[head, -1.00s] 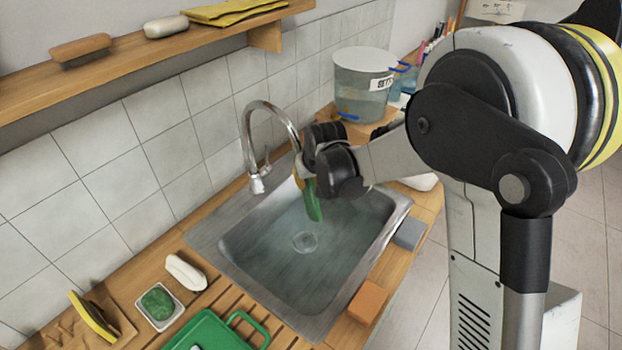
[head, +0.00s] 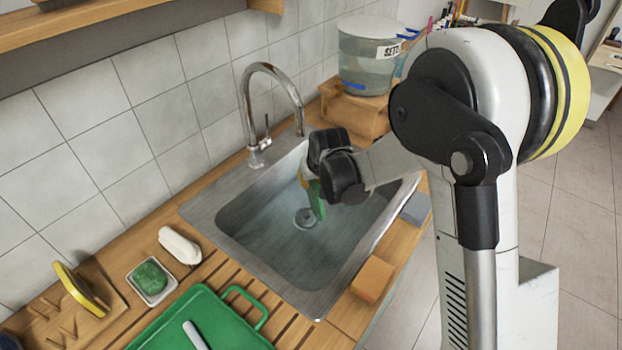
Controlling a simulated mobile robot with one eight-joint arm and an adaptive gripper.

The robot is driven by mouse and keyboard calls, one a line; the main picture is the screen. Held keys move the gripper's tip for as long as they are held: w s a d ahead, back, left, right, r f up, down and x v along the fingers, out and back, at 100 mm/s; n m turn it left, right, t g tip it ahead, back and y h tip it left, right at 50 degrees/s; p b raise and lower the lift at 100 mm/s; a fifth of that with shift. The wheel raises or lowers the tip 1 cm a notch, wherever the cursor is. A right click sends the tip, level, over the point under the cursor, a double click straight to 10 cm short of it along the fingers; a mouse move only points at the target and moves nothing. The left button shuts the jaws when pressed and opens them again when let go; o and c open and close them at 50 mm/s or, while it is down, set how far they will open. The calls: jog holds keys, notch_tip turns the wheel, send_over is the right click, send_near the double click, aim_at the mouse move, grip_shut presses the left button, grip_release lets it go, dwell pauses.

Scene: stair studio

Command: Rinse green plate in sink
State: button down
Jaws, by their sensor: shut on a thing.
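The green plate (head: 318,203) shows almost edge-on as a narrow green strip, hanging steeply tilted over the sink basin. My gripper (head: 311,182) is shut on its upper part; the fingers are partly hidden behind the black wrist joints. The steel sink (head: 262,268) has a round drain just left of the plate's lower end. I cannot tell whether the plate touches the basin. The curved tap (head: 247,95) stands at the back left of the sink, its spout above my gripper. I see no water stream from it.
A green tray (head: 165,335) with a white-handled item lies front left. Beside it are a dish with a green scrubber (head: 150,279), a white bar (head: 179,245) and a yellow-edged brush (head: 80,290). An orange sponge (head: 372,280) and grey block (head: 416,209) line the right edge. A clear bucket (head: 368,60) stands behind.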

aim_at(311, 197)
jog(key=shift+f+b, duration=1.85)
jog(key=shift+f, duration=1.45)
notch_tip(311, 197, up, 20)
jog(key=p, duration=1.2)
jog(key=shift+p, duration=0.35)
dwell(1.7)
